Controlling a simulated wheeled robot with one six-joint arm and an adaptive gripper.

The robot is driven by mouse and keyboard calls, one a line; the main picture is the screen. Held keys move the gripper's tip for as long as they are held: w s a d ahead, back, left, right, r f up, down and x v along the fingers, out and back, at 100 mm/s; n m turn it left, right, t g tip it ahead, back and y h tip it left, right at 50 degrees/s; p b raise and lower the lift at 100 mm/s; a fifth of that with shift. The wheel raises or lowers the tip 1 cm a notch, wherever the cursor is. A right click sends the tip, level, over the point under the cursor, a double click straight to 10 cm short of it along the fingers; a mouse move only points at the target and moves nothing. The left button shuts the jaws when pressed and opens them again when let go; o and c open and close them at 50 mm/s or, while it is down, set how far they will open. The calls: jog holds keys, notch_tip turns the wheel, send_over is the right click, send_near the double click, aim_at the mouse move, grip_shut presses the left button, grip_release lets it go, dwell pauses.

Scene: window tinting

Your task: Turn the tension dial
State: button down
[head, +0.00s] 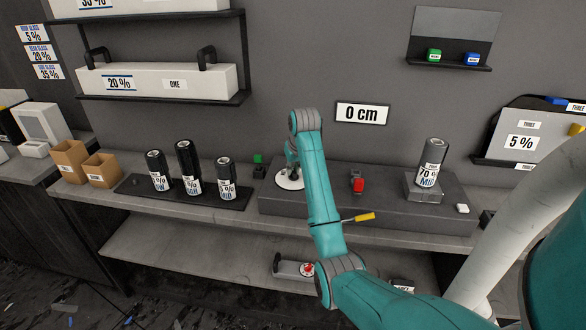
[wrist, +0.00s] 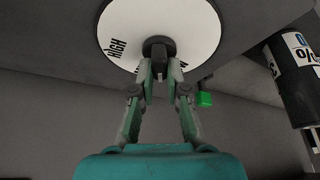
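The tension dial is a round white disc (wrist: 118,38) with a dark knob (wrist: 158,48) at its middle and the word HIGH on its face. In the head view the dial (head: 287,183) lies on the grey raised block of the bench, partly hidden by my arm. My gripper (wrist: 160,72) is at the dial, with one fingertip on each side of the knob, and it looks closed on it. In the head view my gripper is mostly hidden behind my arm link.
A tray (head: 140,187) with several dark film rolls stands left of the dial, near a green button (head: 258,159). A red switch (head: 358,184) and a roll on a stand (head: 421,191) are to the right. A 0 cm sign (head: 362,113) hangs above.

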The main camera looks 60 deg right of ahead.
jog(key=shift+m, duration=0.3)
jog(key=shift+m+g+h, duration=0.35)
jog(key=shift+m+g, duration=0.1)
jog(key=shift+m, duration=0.85)
jog(key=shift+m+g+h, duration=0.35)
jog(key=shift+m+g, duration=0.1)
jog(key=shift+m, duration=0.85)
jog(key=c, duration=1.2)
grip_release()
jog(key=shift+o, duration=0.2)
